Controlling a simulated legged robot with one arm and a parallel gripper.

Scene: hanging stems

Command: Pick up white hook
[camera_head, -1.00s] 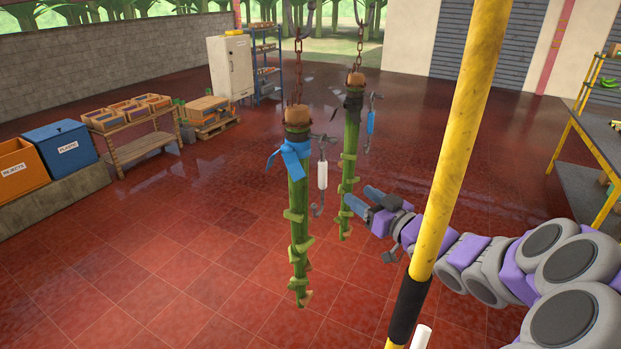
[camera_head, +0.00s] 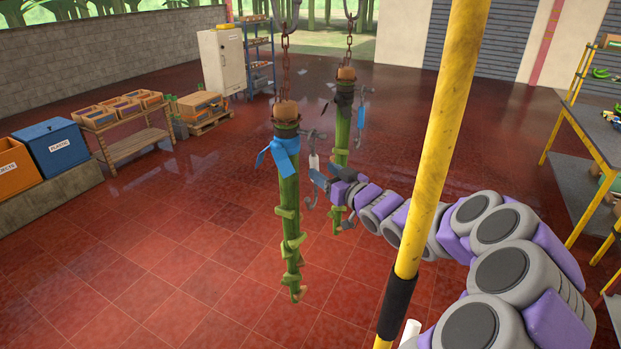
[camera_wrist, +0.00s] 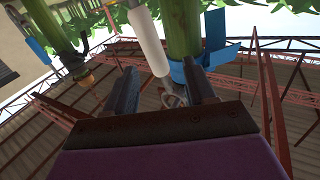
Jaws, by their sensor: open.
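The white hook (camera_head: 314,161) hangs beside the near green stem (camera_head: 289,220), which has a blue ribbon (camera_head: 281,154) tied near its top. My gripper (camera_head: 318,179) is at the hook's handle and hides part of it; the curved metal end shows below. In the wrist view my gripper (camera_wrist: 161,90) is open. The white handle (camera_wrist: 151,42) shows between the two fingers, just ahead of them, with the stem (camera_wrist: 181,25) close behind. I cannot tell whether either finger touches the handle.
A second stem (camera_head: 341,150) hangs behind, with a blue-handled hook (camera_head: 361,116) beside it. A yellow pole (camera_head: 445,140) stands in front of my arm. Crates on a wooden bench (camera_head: 135,145) are far left. The red floor below is open.

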